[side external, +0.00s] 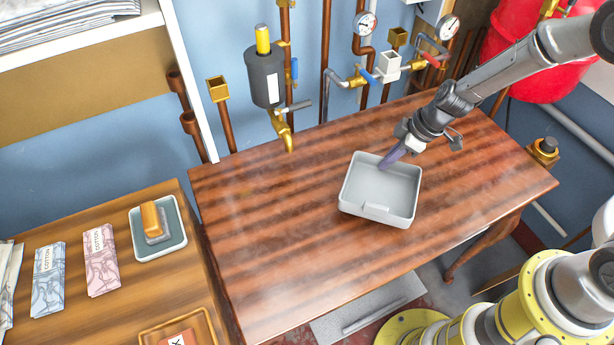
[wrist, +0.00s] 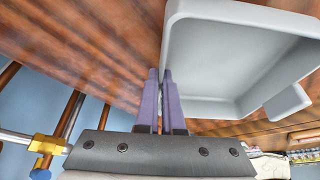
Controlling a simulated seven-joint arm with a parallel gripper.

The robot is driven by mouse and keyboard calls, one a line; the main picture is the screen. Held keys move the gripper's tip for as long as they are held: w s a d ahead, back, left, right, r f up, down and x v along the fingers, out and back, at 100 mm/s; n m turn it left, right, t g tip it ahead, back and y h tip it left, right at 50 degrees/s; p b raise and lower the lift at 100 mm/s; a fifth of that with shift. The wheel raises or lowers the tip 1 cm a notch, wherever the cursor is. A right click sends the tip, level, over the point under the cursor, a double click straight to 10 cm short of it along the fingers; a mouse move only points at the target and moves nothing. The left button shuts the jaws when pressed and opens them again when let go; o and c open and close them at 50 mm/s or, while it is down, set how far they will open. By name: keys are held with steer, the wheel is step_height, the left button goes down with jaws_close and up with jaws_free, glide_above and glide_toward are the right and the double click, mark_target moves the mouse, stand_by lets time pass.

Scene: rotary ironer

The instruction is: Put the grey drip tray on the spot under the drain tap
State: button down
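The grey drip tray (side external: 376,209) is a shallow square tray with a small front lip, level on or just above the right half of the wooden table (side external: 265,250). My gripper (side external: 383,165) is at its back rim, pointing down. In the wrist view my gripper (wrist: 160,72) has its two purple fingers close together, one on each side of the wall of the tray (wrist: 225,60), shut on it. The brass drain tap (side external: 283,132) hangs below a dark grey cylinder (side external: 265,78), left of the tray. The table under its spout is bare; no marking shows there.
Copper pipes, gauges (side external: 365,24) and valves line the wall behind the table. A lower wooden bench at left holds a small tray with an orange-topped block (side external: 152,219) and cotton packets (side external: 100,258). The table's left half is clear.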

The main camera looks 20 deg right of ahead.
steer(key=w+a, duration=1.2)
steer(key=shift+w+a, duration=0.15)
steer(key=shift+w, duration=0.05)
steer(key=shift+a+f, duration=0.1)
steer(key=shift+f, duration=0.25)
steer(key=shift+w+f, duration=0.1)
steer(key=shift+f, duration=1.3)
steer(key=shift+f, duration=0.15)
steer(key=c, duration=1)
jaws_free()
steer(key=shift+c, duration=0.2)
steer(key=shift+r, duration=0.4)
steer(key=v, duration=1.1)
steer(key=shift+r, duration=0.25)
